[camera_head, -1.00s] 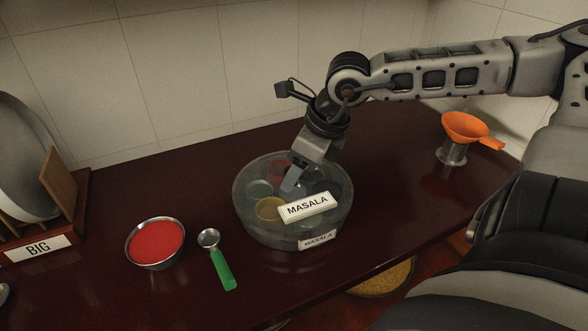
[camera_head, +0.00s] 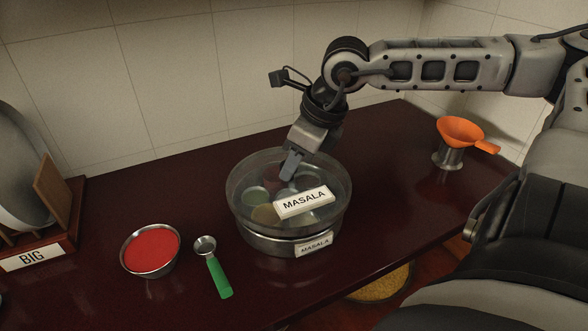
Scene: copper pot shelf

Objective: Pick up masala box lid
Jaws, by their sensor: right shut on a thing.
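The masala box lid (camera_head: 335,216) is clear, round and deep-sided, with a white MASALA label on top. My right gripper (camera_head: 290,166) comes down from above and is shut on the lid at its top; the exact part it grips is hard to see. The lid sits slightly raised over the round metal masala box (camera_head: 270,245), whose steel side and own MASALA label show below the lid's rim. Small cups of spice show dimly through the lid. My left gripper is not in view.
A metal bowl of red powder (camera_head: 150,250) and a green-handled scoop (camera_head: 218,275) lie left of the box. An orange funnel on a metal cup (camera_head: 460,133) stands at right. The counter behind the box is clear.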

